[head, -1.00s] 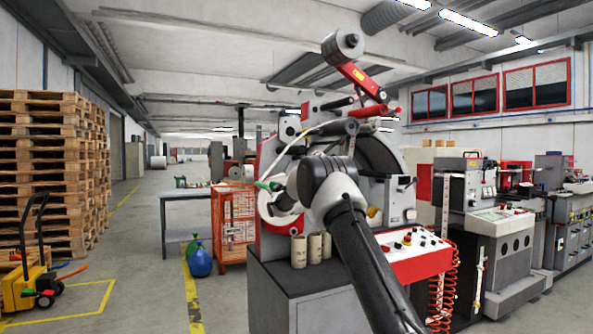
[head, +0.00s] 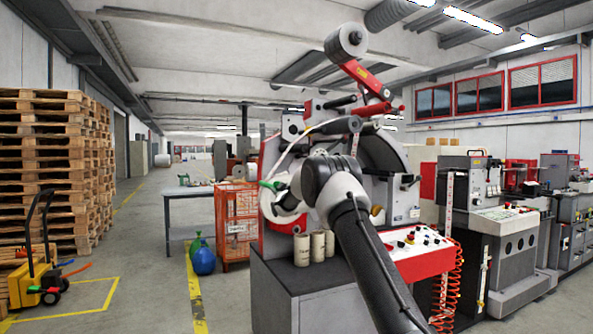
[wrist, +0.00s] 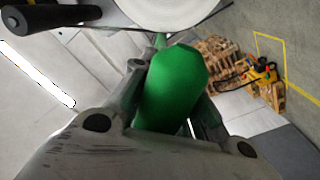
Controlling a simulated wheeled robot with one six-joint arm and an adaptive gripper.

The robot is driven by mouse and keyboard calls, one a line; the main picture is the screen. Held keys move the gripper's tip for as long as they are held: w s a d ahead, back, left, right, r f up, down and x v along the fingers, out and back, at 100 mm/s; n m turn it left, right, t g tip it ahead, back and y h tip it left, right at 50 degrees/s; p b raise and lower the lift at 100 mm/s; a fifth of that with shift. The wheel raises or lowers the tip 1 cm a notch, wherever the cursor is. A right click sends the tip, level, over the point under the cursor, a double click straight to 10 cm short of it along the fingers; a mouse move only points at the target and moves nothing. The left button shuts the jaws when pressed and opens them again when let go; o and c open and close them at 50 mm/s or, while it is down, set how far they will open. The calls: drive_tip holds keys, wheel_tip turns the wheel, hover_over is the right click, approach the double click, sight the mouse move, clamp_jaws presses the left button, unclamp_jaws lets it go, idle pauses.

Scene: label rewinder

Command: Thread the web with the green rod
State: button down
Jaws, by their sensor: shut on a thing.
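The label rewinder (head: 330,160) stands in front of me in the head view, with the white web (head: 300,138) running down its left side from an upper roller. The green rod (head: 270,185) shows just left of my wrist, beside a white roll (head: 285,205). In the wrist view the green rod (wrist: 172,90) fills the middle, between the fingers of my gripper (wrist: 170,95), which is shut on it. Its far end points at the white roll (wrist: 165,8). My arm hides part of the machine's middle in the head view.
Cardboard cores (head: 318,246) stand on the grey cabinet (head: 300,290) below. A red control panel (head: 418,257) is to the right. A black roller (wrist: 50,18) lies at upper left in the wrist view. An orange cage (head: 233,222) and balloon-like blue object (head: 204,262) stand left.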

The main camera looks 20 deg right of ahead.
drive_tip(key=shift+a+r, duration=0.1)
drive_tip(key=shift+a+r, duration=0.65)
drive_tip(key=shift+a, duration=0.2)
drive_tip(key=s, duration=2.9)
